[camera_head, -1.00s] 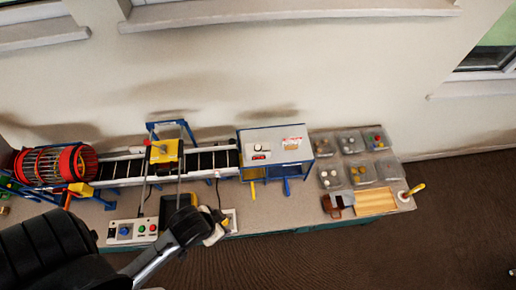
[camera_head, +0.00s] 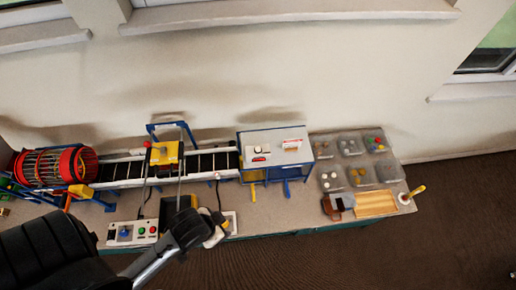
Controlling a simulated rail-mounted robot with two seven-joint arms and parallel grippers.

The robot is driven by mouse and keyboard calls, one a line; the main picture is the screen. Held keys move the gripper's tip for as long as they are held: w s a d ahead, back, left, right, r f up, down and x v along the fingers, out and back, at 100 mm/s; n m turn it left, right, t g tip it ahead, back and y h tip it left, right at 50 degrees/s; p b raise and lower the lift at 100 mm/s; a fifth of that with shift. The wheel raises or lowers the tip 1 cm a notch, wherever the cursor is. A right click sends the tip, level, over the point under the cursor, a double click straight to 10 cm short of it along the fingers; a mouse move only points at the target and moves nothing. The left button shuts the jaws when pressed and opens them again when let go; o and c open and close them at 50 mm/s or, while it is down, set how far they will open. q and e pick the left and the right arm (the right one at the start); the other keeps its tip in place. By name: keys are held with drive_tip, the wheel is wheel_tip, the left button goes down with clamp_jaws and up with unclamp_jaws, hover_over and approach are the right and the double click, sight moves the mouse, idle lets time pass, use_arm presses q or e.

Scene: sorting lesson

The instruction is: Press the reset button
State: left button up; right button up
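A grey control box (camera_head: 133,233) sits at the table's front edge, with a blue knob (camera_head: 124,232), a green button (camera_head: 142,230) and a red button (camera_head: 152,229). A white-topped machine in a blue frame has a small round white button-like part (camera_head: 261,149) and a red mark on its top. No label is readable, so I cannot tell which is the reset button. My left gripper (camera_head: 217,235) is over the table's front edge, right of the control box and in front of the conveyor. Its fingers are too small and dark to read. My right gripper is not in view.
A conveyor (camera_head: 120,172) runs along the table from a red-ringed drum (camera_head: 55,165) to the blue-framed machine. A yellow block (camera_head: 166,153) sits on a gantry over it. Several clear bins (camera_head: 350,143), a wooden board (camera_head: 375,203) and a yellow-handled tool (camera_head: 414,192) are at right.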

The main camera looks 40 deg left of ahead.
use_arm(q)
clamp_jaws()
idle(0.4)
idle(1.2)
